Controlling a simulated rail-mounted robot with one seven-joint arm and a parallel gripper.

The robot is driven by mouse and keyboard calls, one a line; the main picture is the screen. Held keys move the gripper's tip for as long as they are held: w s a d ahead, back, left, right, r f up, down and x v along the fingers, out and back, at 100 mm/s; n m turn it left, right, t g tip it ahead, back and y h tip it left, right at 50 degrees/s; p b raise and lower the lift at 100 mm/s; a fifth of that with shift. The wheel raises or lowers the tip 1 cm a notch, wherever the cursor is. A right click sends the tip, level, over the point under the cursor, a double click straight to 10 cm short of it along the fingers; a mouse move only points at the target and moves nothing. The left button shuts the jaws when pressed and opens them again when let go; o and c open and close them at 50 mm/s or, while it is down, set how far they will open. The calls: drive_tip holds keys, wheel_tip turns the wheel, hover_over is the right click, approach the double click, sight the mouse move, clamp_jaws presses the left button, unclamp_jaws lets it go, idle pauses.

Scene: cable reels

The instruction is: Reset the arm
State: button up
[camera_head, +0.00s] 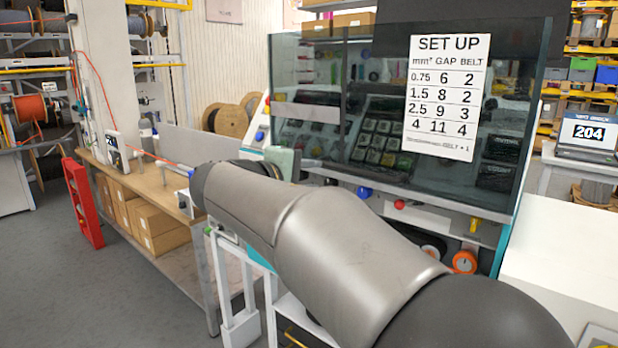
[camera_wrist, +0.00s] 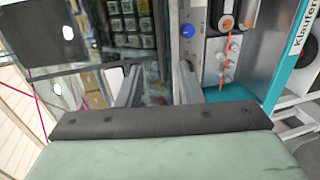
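My arm crosses the head view from the lower right toward the middle, in front of a machine with a dark glass cover (camera_head: 340,110). The end of the arm is mostly hidden behind its own links. In the wrist view my gripper (camera_wrist: 158,82) shows two grey fingers standing apart with nothing between them. They point at the machine front, where a blue button (camera_wrist: 187,31) and an orange cable (camera_wrist: 229,50) show. I cannot tell the exact distance from the fingers to the machine.
A set-up chart (camera_head: 445,97) is on the glass. A wooden bench (camera_head: 155,185) with cardboard boxes (camera_head: 160,228) beneath stands left, with a red frame (camera_head: 82,203) beside it. A laptop (camera_head: 588,133) reading 204 sits right. Grey floor (camera_head: 60,290) is clear at lower left.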

drive_tip(key=s+d+f+m+g+y, duration=0.2)
drive_tip(key=s+d+f+g, duration=0.2)
drive_tip(key=s+d+f, duration=0.35)
drive_tip(key=s+d+f+m+g+y, duration=0.15)
drive_tip(key=s+d+f+g, duration=0.3)
drive_tip(key=d+f, duration=0.5)
drive_tip(key=s+f+m+g+y, duration=0.2)
drive_tip(key=s+f+m, duration=0.1)
drive_tip(key=s+f, duration=0.4)
drive_tip(key=s+f+m+g+y, duration=0.2)
drive_tip(key=s+f, duration=0.5)
drive_tip(key=s, duration=0.5)
drive_tip(key=shift+s+d+f+m+y, duration=0.3)
drive_tip(key=shift+d+m+y, duration=0.15)
drive_tip(key=shift+m+y, duration=0.5)
